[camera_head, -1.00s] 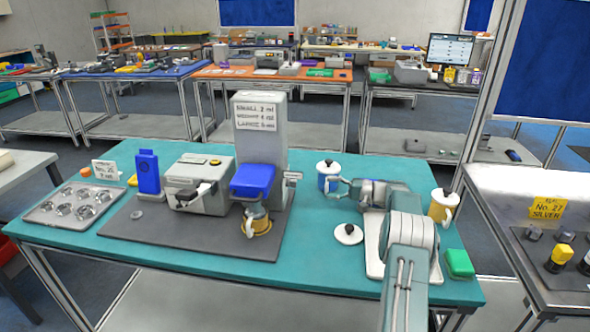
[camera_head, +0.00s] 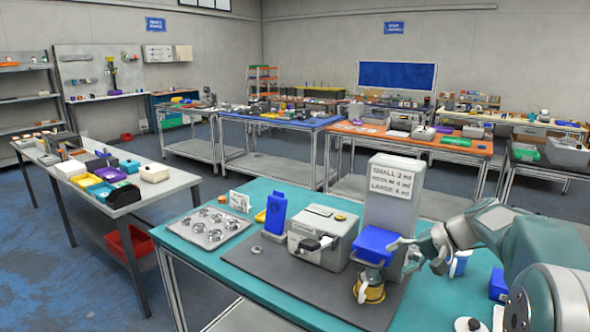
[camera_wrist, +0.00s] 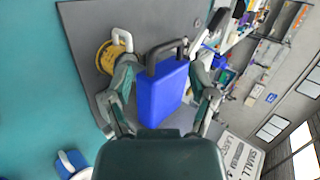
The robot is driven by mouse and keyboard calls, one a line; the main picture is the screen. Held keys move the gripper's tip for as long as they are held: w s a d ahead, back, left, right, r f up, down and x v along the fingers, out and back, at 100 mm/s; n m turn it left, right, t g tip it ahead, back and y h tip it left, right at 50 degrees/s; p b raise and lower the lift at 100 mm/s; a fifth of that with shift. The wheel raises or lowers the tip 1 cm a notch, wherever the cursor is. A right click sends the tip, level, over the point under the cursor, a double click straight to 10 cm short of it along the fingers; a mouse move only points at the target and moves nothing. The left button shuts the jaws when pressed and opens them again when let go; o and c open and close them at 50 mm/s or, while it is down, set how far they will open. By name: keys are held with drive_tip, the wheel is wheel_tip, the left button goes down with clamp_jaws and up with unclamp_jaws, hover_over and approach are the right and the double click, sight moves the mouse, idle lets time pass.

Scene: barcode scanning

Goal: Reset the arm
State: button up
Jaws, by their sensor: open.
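My gripper (camera_head: 410,258) is raised over the teal table (camera_head: 262,282), near the right side of the grey dispenser machine (camera_head: 385,200). Its fingers are apart, with nothing held between them. In the wrist view, my gripper (camera_wrist: 166,98) has its two fingers spread, and the machine's blue block (camera_wrist: 163,95) with a dark handle shows between and beyond them. I cannot tell whether they touch it. The blue block also shows in the head view (camera_head: 374,244), above a yellow-banded cup (camera_head: 370,290). A blue-and-white mug (camera_head: 459,265) is partly hidden behind my arm.
A grey box machine (camera_head: 322,236), a blue stand (camera_head: 275,212) and a metal tray (camera_head: 209,226) stand left on the teal table. A white lid with a dark knob (camera_head: 468,325) lies near the front.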

drive_tip(key=s+a+f+n+t+h, duration=0.1)
drive_tip(key=s+a+h, duration=0.3)
drive_tip(key=s, duration=1)
drive_tip(key=s+a+f+n+h, duration=0.1)
drive_tip(key=s+a+n+h, duration=0.2)
drive_tip(key=s, duration=1.2)
drive_tip(key=shift+s+a+n+t+h, duration=0.3)
drive_tip(key=shift+a+t+h, duration=0.15)
drive_tip(key=shift+h, duration=0.55)
drive_tip(key=shift+w, duration=0.1)
